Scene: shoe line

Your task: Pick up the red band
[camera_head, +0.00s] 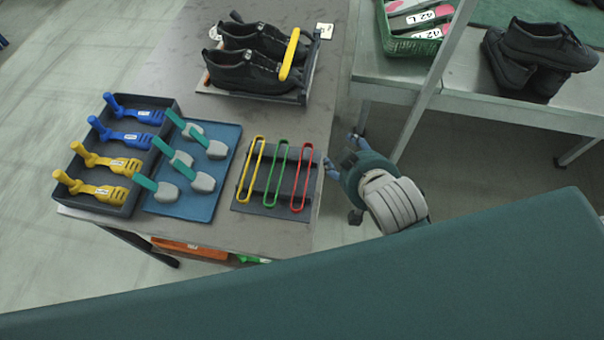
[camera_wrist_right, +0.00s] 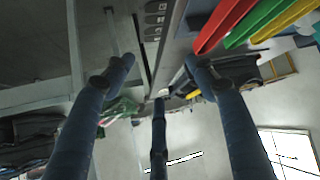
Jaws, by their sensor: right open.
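The red band (camera_head: 308,178) is a long narrow loop on a dark rack (camera_head: 270,211) near the table's right edge. A green band (camera_head: 285,170) and a yellow band (camera_head: 244,178) lie to its left. My right gripper (camera_head: 342,152) is open and empty, just right of the red band's far part and apart from it, beyond the table edge. In the right wrist view its spread fingers (camera_wrist_right: 160,75) show with nothing between them. There the red band (camera_wrist_right: 222,24) is at the upper right, beside the green and yellow bands. My left gripper is not in view.
A blue tray (camera_head: 226,150) with teal-handled tools and a dark tray (camera_head: 176,106) with blue and yellow tools stand left. Black shoes (camera_head: 245,72) with a yellow band sit on a rack behind. A bench (camera_head: 470,98) carries shoes and a green basket (camera_head: 412,45).

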